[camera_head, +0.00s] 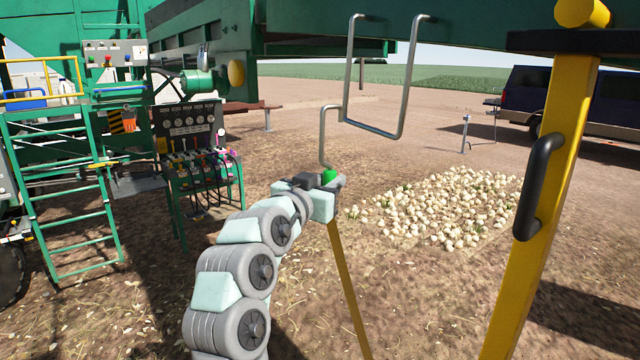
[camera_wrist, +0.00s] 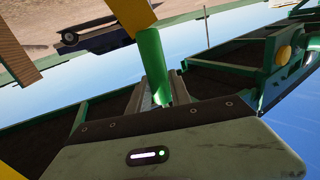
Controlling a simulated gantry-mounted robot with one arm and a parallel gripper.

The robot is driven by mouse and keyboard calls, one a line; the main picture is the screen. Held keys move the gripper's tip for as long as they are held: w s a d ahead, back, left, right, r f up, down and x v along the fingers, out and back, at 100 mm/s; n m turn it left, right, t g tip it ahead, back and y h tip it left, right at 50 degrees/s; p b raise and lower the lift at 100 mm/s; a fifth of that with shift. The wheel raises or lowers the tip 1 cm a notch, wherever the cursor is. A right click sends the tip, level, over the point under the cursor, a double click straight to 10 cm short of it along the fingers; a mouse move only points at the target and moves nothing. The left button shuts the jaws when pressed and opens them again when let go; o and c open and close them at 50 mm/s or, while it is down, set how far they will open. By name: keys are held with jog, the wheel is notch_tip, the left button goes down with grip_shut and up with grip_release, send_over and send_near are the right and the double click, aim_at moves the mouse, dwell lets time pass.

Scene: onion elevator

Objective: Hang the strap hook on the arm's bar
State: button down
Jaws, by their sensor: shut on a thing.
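A strap hook (camera_head: 323,135) of grey metal stands upright in the head view, with a green sleeve (camera_head: 329,176) at its lower end. A yellow strap (camera_head: 347,285) hangs from it toward the ground. My gripper (camera_head: 331,182) is shut on the green sleeve, which also shows in the wrist view (camera_wrist: 154,62). The bar (camera_head: 374,128) is a grey metal U-shaped loop hanging under the green arm (camera_head: 470,25). The hook's curved top lies at the bar's lower left corner. I cannot tell whether they touch or whether the hook is over the bar.
A yellow post (camera_head: 545,190) with a black handle (camera_head: 538,187) stands at the right. A control panel with levers (camera_head: 192,130) and a green ladder (camera_head: 70,200) are at the left. Onions (camera_head: 440,210) lie on the ground behind. Open ground lies around them.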

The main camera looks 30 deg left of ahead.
jog(key=w+d+p, duration=0.4)
jog(key=w+p, duration=0.1)
jog(key=w, duration=0.5)
jog(key=shift+s+d+f+b, duration=0.1)
jog(key=shift+d+f+b, duration=0.1)
jog(key=shift+f+b, duration=1.65)
jog(key=shift+f, duration=0.1)
jog(key=c, duration=1.1)
grip_release()
